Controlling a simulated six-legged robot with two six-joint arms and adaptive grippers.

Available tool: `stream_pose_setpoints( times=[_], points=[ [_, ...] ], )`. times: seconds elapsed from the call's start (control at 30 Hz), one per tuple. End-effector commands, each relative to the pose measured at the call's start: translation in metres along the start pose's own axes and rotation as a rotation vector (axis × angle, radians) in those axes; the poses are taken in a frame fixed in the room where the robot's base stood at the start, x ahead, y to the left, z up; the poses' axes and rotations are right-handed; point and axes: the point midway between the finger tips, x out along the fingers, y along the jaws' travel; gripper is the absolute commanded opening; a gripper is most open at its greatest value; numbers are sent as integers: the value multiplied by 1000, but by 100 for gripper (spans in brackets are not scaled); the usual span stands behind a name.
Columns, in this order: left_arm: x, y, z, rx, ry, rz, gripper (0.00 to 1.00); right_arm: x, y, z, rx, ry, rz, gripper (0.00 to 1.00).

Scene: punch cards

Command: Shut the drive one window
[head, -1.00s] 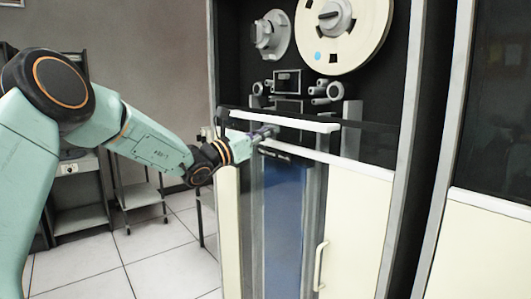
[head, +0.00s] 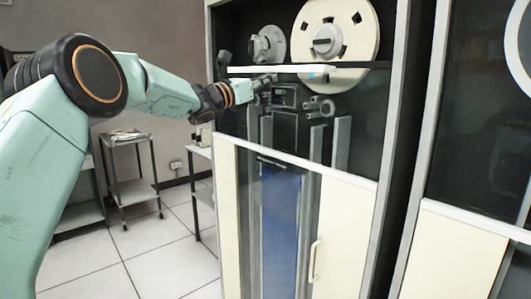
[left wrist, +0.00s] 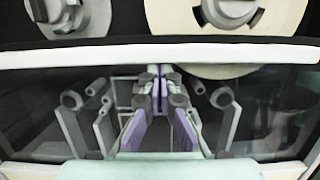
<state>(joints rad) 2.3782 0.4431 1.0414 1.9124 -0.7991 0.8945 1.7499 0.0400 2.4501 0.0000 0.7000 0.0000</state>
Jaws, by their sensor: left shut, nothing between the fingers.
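The drive one window is a dark glass pane with a white bar (head: 295,69) along its top edge, on the left tape cabinet. The bar stands at the lower part of the tape reel, and the glass shows below it. In the left wrist view the bar (left wrist: 230,54) crosses the whole picture. My left gripper (head: 268,82) is shut and empty just under the bar; it also shows in the left wrist view (left wrist: 158,76). I cannot tell whether the fingertips touch the bar. My right gripper is not in view.
A cream tape reel (head: 358,35) and a smaller grey hub (head: 268,45) are behind the window opening. Below are a cream door panel (head: 345,225) with a handle (head: 316,262) and a blue strip. A second cabinet stands at right. A small trolley (head: 133,185) stands at left.

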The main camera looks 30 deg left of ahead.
Motion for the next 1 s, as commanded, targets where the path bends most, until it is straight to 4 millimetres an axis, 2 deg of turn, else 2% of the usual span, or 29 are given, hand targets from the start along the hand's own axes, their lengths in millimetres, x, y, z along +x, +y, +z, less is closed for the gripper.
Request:
stream_pose_setpoints(
  times=[0.03,0.5,0.8,1.0],
  points=[
    [6,0,23,4,-7,-2,0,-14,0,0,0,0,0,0],
    [32,-1,128,3,-5,-2,0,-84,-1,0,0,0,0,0],
    [44,-1,182,3,-5,-1,0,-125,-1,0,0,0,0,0],
    [49,-2,203,3,-4,-2,0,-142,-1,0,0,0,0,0]
  ],
)
